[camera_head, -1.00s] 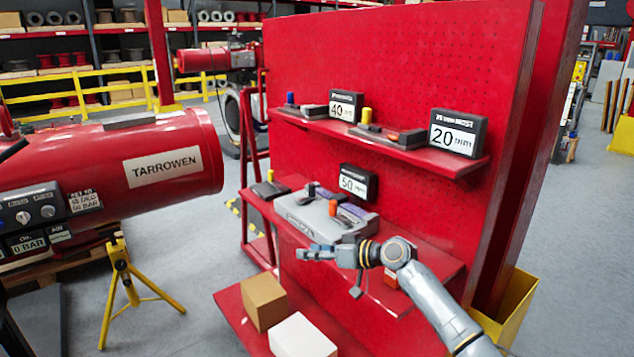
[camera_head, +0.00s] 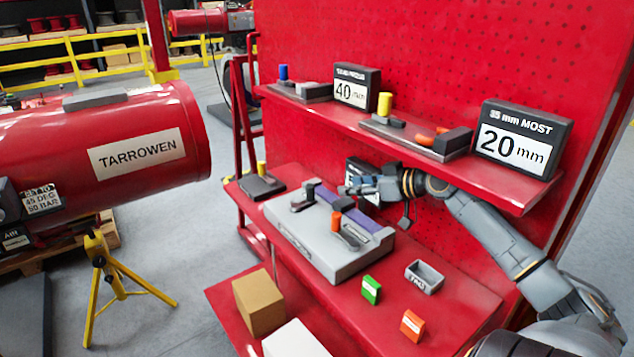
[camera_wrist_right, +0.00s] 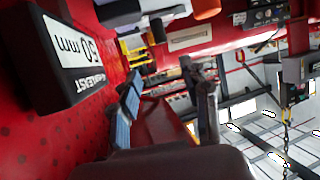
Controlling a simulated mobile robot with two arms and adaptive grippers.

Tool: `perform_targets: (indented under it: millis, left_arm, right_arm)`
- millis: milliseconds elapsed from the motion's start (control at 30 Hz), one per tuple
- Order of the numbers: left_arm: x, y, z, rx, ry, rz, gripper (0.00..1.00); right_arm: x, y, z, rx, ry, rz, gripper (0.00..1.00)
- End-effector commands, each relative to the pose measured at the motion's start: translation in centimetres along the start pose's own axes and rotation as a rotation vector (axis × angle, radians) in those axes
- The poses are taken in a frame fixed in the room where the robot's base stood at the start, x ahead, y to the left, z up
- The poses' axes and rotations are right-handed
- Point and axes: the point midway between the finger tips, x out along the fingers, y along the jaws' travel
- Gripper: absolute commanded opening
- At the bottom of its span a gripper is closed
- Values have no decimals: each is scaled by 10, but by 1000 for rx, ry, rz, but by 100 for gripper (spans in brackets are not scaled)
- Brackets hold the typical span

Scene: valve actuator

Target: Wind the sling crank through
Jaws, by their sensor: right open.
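A grey box unit (camera_head: 320,258) sits on the lower red shelf. A purple strap (camera_head: 350,214) runs across its top, with a dark lever (camera_head: 303,203) near its left end. A small crank-like arm with an orange knob (camera_head: 336,222) stands on the unit's front half; I cannot tell which part is the sling crank. My right gripper (camera_head: 352,187) is open and empty, above the unit's back edge and in front of the 50 mm sign, which it partly hides. In the wrist view the open fingers (camera_wrist_right: 165,100) have nothing between them. My left gripper is not in view.
The upper shelf (camera_head: 400,145) overhangs close above my right forearm, with 40 mm and 20 mm signs (camera_head: 520,143) and small tools. A green block (camera_head: 371,290), an orange block (camera_head: 412,324) and a grey tray (camera_head: 425,276) stand right of the unit. The TARROWEN cylinder (camera_head: 140,150) is left.

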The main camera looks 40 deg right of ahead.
Motion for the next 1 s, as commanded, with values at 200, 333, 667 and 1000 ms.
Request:
perform_targets:
  millis: [200,333,667,1000]
  left_arm:
    - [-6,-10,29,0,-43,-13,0]
    - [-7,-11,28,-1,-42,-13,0]
    - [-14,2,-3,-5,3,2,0]
    - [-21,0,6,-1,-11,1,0]
  right_arm:
    - [28,0,-2,0,1,0,46]
    - [45,1,-2,0,1,1,46]
    - [86,2,-2,4,4,3,46]
    - [121,1,-1,3,2,3,46]
